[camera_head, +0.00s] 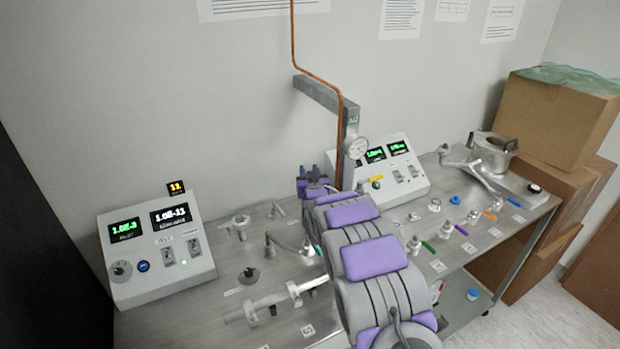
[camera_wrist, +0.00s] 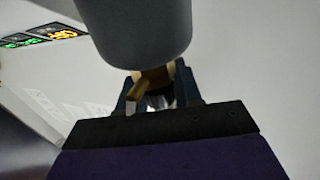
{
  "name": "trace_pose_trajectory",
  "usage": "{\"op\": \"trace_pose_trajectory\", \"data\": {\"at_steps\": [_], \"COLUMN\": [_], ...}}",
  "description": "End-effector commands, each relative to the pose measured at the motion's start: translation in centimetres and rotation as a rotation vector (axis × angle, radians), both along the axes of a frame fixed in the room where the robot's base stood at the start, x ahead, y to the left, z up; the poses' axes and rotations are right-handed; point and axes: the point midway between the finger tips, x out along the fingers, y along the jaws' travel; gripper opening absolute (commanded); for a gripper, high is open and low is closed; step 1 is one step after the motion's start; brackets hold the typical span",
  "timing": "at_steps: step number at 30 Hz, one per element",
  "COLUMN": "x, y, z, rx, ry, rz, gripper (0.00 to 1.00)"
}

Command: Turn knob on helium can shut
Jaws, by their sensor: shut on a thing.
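In the wrist view a grey rounded cylinder (camera_wrist: 145,35) fills the top centre. A small brass-coloured knob (camera_wrist: 152,80) shows just below it. My gripper (camera_wrist: 158,95) has its dark fingers on both sides of this knob and is shut on it. The grip itself is partly hidden by the cylinder and the gripper body. In the head view my gripper (camera_head: 308,184) is just left of the grey post, partly hidden by my purple-and-grey arm. I cannot make out a helium can or the knob in the head view.
Control boxes stand at left (camera_head: 135,285) and behind (camera_head: 420,180). Several coloured valves line the metal bench (camera_head: 400,215). Cardboard boxes (camera_head: 550,115) are at right.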

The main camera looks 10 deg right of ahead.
Motion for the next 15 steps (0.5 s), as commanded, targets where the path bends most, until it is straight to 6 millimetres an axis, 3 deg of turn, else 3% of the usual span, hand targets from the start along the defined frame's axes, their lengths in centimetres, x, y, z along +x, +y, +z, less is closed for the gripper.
{"op": "trace_pose_trajectory", "data": {"at_steps": [15], "x": [0.07], "y": [0.29], "z": [0.24], "rx": [0.0], "ry": [-0.004], "rz": [0.14], "gripper": [0.04]}}
